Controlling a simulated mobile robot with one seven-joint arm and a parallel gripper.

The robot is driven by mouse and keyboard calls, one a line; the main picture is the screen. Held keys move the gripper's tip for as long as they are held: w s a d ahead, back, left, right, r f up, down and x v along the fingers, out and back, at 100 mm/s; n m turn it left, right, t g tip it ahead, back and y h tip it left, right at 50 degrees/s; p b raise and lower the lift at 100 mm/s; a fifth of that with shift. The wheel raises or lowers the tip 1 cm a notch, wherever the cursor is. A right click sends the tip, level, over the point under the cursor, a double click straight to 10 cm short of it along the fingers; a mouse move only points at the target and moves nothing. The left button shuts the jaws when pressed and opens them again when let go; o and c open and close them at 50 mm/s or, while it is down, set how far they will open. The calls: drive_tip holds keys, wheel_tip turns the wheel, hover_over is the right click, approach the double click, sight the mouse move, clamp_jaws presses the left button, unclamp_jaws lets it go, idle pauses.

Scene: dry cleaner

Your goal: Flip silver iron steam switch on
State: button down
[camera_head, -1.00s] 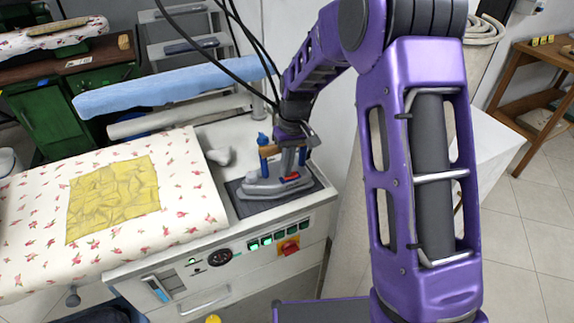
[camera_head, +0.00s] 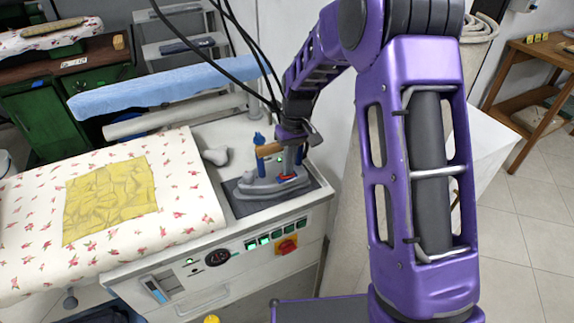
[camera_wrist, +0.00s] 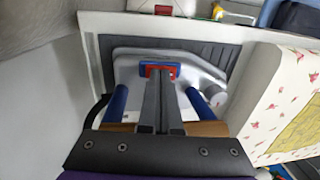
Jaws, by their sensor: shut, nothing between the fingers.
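The silver iron (camera_head: 262,187) stands on a dark rest pad (camera_head: 244,207) at the right end of the ironing station. It has blue posts and a wooden handle (camera_head: 269,149). My gripper (camera_head: 288,172) reaches down over the iron's right part, shut and empty. In the wrist view, the fingers (camera_wrist: 160,76) lie together between the blue posts, with their tips at a small red and blue switch (camera_wrist: 146,68) on the iron (camera_wrist: 207,73). The tips cover part of the switch. Contact and the switch's exact position cannot be told. A tiny green spot shows near the handle in the head view.
A floral ironing board (camera_head: 35,210) with a yellow cloth (camera_head: 110,198) lies left of the iron. Black cables (camera_head: 240,45) hang close to my arm. A blue padded arm (camera_head: 165,85) is behind. The control panel (camera_head: 235,252) is below the iron.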

wheel_tip(320, 180, up, 14)
drive_tip(key=d+p, duration=0.1)
drive_tip(key=shift+w+d+p, duration=0.25)
drive_tip(key=shift+w+p, duration=0.05)
drive_tip(key=shift+f, duration=0.1)
idle(0.3)
drive_tip(key=shift+s+a+r+b, duration=0.1)
drive_tip(key=shift+s+a+b, duration=0.05)
drive_tip(key=shift+a+b, duration=0.15)
drive_tip(key=shift+s+a+r+b, duration=0.1)
drive_tip(key=shift+s+a+b, duration=0.05)
drive_tip(key=shift+a, duration=0.25)
drive_tip(key=b, duration=0.1)
approach(294, 174)
drive_tip(key=a+f, duration=0.1)
drive_tip(key=f, duration=0.1)
drive_tip(key=a+f, duration=0.1)
drive_tip(key=f, duration=0.1)
drive_tip(key=s+a+f, duration=0.1)
drive_tip(key=f, duration=0.1)
drive_tip(key=shift+a+f, duration=0.15)
drive_tip(key=shift+a, duration=0.25)
drive_tip(key=shift+f, duration=0.1)
